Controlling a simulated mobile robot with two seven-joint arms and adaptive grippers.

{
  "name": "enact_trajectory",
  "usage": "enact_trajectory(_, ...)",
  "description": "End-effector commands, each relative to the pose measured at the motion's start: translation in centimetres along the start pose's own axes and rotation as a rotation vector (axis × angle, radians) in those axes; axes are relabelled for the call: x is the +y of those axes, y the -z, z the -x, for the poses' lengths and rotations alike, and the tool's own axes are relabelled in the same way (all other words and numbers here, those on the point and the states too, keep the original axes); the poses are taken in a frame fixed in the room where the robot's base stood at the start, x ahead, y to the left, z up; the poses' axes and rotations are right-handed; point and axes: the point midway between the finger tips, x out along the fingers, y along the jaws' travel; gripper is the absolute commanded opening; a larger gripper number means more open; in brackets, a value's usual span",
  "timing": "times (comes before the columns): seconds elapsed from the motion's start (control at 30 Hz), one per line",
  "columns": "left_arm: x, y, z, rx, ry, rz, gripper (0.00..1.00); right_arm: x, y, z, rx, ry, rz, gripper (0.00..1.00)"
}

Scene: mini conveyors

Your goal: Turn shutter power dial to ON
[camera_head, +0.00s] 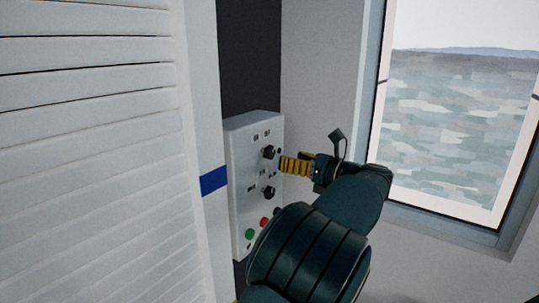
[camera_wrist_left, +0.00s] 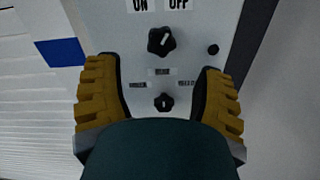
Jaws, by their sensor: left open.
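The light grey control panel (camera_head: 241,178) is on the wall beside the shutter. Its upper black dial (camera_head: 268,152) sits under the ON and OFF labels, which show in the left wrist view above the dial (camera_wrist_left: 160,40). Its white mark tilts to the upper right, toward the OFF side. My left gripper (camera_head: 283,165) is at the panel's right side, its yellow-padded fingers toward the panel. In the left wrist view the gripper (camera_wrist_left: 159,66) is open and empty, its fingers spread wide, with the upper dial beyond and between the tips. My right gripper is not in view.
A lower black dial (camera_head: 268,192) sits below the upper one. A red button (camera_head: 264,222) and a green button (camera_head: 249,234) are near the panel's bottom. White slatted shutter (camera_head: 90,120) fills the left; a window (camera_head: 455,120) is at right.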

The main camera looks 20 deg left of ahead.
Motion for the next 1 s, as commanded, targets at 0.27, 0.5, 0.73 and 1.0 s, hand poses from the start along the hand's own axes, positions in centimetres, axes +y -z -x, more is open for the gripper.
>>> enact_trajectory(0.27, 0.0, 0.0, -5.2, 0.002, 0.0, 0.0, 0.69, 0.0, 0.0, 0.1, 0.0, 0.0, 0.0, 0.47)
enact_trajectory(0.5, 0.0, 0.0, -7.4, 0.0, 0.001, 0.001, 0.69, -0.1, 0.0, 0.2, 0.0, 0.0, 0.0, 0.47)
enact_trajectory(0.73, 0.0, 0.0, -7.7, 0.0, 0.001, 0.001, 0.69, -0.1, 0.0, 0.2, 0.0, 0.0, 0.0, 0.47)
enact_trajectory(1.0, 0.0, 0.0, -7.6, 0.001, 0.002, 0.001, 0.17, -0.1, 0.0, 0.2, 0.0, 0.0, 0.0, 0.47)
